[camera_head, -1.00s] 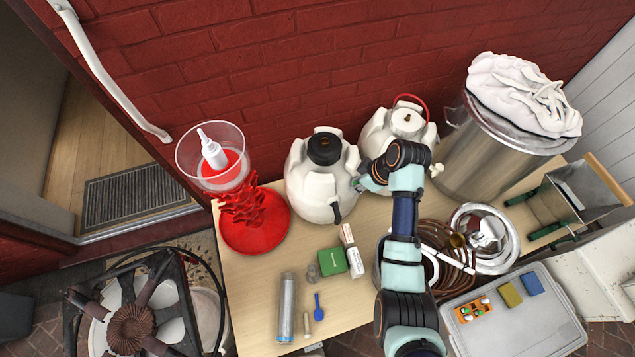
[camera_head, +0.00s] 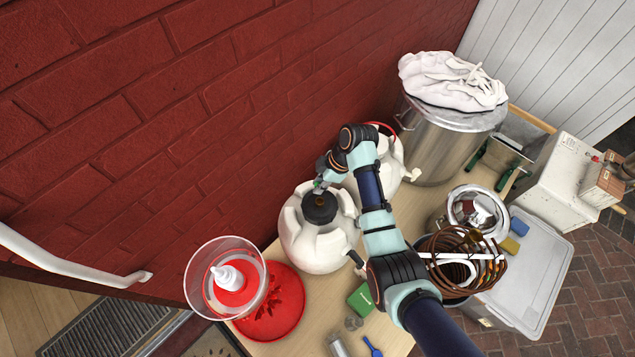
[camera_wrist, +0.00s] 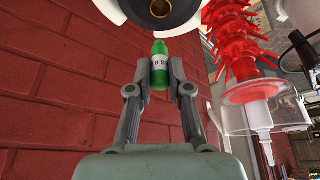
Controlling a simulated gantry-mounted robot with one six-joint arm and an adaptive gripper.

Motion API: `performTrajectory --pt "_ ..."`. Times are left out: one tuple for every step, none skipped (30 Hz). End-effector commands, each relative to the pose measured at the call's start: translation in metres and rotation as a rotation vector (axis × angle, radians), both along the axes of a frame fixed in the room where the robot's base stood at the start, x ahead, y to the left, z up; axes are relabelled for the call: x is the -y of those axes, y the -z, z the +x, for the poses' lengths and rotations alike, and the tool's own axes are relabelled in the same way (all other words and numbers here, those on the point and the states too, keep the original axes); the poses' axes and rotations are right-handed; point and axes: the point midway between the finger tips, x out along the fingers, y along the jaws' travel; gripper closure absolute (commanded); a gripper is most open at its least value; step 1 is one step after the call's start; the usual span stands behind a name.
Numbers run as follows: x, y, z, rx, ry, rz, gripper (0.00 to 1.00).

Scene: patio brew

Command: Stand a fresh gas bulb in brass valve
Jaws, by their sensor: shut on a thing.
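A green gas bulb (camera_wrist: 160,68) with a white printed band is pinched between the fingertips of my gripper (camera_wrist: 160,85). In the head view my gripper (camera_head: 319,186) is at the back edge of the black cap (camera_head: 320,212) of the nearer white keg (camera_head: 318,240). A brass valve (camera_wrist: 160,8) sits in the middle of a dark ring at the top of the wrist view. The bulb points towards it and looks apart from it. The brass also shows in the cap in the head view (camera_head: 320,203).
A second white keg (camera_head: 394,160) stands close behind my arm. A copper coil (camera_head: 490,270) and steel pot (camera_head: 440,145) are right. The brick wall (camera_head: 220,130) rises close behind.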

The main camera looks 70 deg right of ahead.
Motion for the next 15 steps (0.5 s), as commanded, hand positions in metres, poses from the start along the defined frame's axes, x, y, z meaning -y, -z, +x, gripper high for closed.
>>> performTrajectory --pt "0.0 0.0 0.0 0.0 0.001 0.0 1.0" --pt "0.0 0.0 0.0 0.0 0.001 0.0 1.0" --pt "0.0 0.001 0.0 0.0 0.0 0.0 1.0" --pt "0.0 0.002 0.0 0.0 0.0 0.0 1.0" --pt "0.0 0.003 0.0 0.0 0.0 0.0 1.0" --pt "0.0 0.004 0.0 0.0 0.0 0.0 1.0" --pt "0.0 0.006 0.0 0.0 0.0 0.0 1.0" --pt "0.0 0.008 0.0 0.0 0.0 0.0 1.0" --pt "0.0 0.01 0.0 0.0 0.0 0.0 1.0" --pt "0.0 0.013 0.0 0.0 0.0 0.0 1.0" --pt "0.0 0.015 0.0 0.0 0.0 0.0 1.0" --pt "0.0 0.019 0.0 0.0 0.0 0.0 1.0" --pt "0.0 0.022 0.0 0.0 0.0 0.0 1.0" --pt "0.0 0.024 0.0 0.0 0.0 0.0 1.0" --pt "0.0 0.028 0.0 0.0 0.0 0.0 1.0"
